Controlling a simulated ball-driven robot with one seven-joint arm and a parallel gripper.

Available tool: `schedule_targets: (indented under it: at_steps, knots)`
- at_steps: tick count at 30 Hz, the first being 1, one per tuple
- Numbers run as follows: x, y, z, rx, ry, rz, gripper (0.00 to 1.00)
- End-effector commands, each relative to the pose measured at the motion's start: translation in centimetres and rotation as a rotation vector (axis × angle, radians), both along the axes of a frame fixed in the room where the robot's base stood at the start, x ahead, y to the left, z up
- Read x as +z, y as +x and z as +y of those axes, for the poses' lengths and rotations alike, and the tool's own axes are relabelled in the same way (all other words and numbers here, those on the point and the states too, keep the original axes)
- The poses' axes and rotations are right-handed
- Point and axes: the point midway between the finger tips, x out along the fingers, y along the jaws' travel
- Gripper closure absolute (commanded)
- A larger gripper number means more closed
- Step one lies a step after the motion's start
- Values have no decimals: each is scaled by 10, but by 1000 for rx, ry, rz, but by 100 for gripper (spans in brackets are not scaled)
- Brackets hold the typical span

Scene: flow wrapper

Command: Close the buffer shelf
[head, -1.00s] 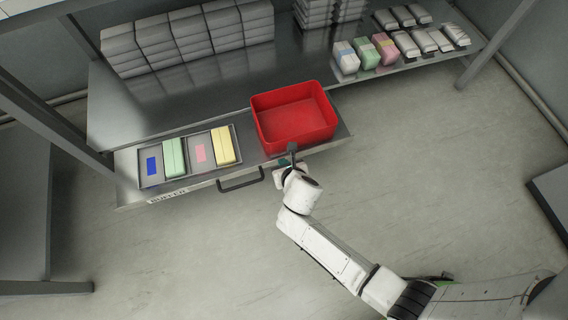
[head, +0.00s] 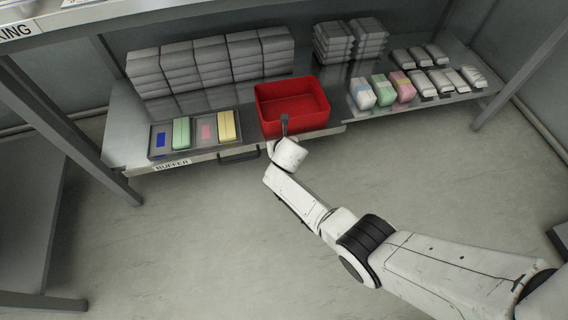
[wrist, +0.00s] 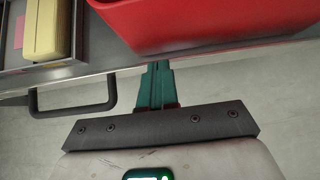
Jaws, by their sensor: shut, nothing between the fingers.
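The buffer shelf (head: 205,160), a grey sliding board with a BUFFER label, carries two small trays and a red bin (head: 301,123). Its front edge stands slightly forward of the fixed shelf beside it. Its dark handle (head: 240,158) is on the front, and it also shows in the wrist view (wrist: 75,108). My gripper (head: 284,122) is shut and empty, at the shelf's front in front of the red bin. In the wrist view its teal fingers (wrist: 157,82) reach the front edge (wrist: 115,69), right of the handle; whether they touch cannot be told.
The trays hold a green pack (head: 181,133) and a yellow pack (head: 227,127). Stacked white packs (head: 210,65) stand behind. Coloured packs (head: 382,90) and white packs sit on the fixed shelf at right. A post (head: 75,125) stands at left. The floor in front is clear.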

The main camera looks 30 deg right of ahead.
Motion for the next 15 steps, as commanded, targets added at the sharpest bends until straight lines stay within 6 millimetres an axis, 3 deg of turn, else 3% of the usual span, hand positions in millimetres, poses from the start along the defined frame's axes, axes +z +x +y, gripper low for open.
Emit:
schedule_targets:
  at_steps: [6, 15]
  knots:
    - [-5, 37, -12, 0, -1, 1, 100]
    - [-3, 60, -20, 0, 0, 3, 100]
